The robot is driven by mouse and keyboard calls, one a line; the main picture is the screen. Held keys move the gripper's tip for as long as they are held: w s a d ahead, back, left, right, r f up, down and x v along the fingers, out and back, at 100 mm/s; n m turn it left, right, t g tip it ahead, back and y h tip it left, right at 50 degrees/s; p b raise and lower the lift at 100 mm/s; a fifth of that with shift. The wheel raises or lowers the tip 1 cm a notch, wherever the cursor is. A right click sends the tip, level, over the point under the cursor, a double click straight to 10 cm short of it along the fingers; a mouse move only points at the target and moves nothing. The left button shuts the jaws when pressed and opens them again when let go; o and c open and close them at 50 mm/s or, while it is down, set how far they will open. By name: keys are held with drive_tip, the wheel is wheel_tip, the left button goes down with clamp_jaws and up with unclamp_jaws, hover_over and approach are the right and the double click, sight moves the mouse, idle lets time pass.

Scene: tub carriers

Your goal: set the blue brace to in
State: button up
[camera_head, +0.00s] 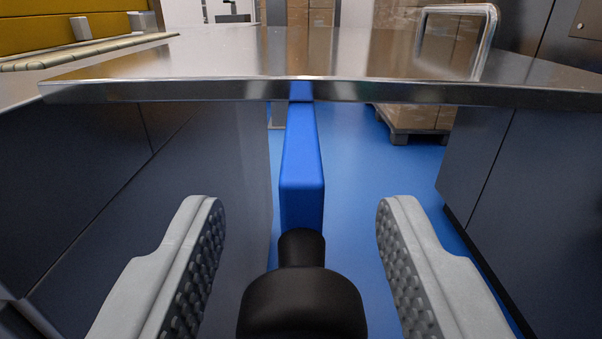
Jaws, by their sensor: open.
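The blue brace (302,165) is a long blue bar in the middle of the view. It runs from beneath the steel leaf (300,90) toward me. A black knob (301,300) with a narrower neck is at its near end. My gripper (299,212) is open, with one grey studded finger on each side of the knob and neck. Clear gaps show between the fingers and the knob, so I see no contact. The far part of the brace is hidden beneath the leaf.
Dark cabinets stand at left (150,190) and right (530,170), with blue floor (365,170) between them. A metal handle (485,40) rises above the leaf at the right. Boxes on a pallet (415,120) stand behind. A yellow-fronted rack is at the upper left.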

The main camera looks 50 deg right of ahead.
drive_tip(key=shift+w+d, duration=0.25)
drive_tip(key=shift+d, duration=0.05)
clamp_jaws()
drive_tip(key=w+a, duration=0.6)
drive_tip(key=w, duration=0.1)
drive_tip(key=shift+w+a, duration=0.15)
drive_tip(key=shift+w, duration=0.05)
unclamp_jaws()
drive_tip(key=shift+a, duration=0.1)
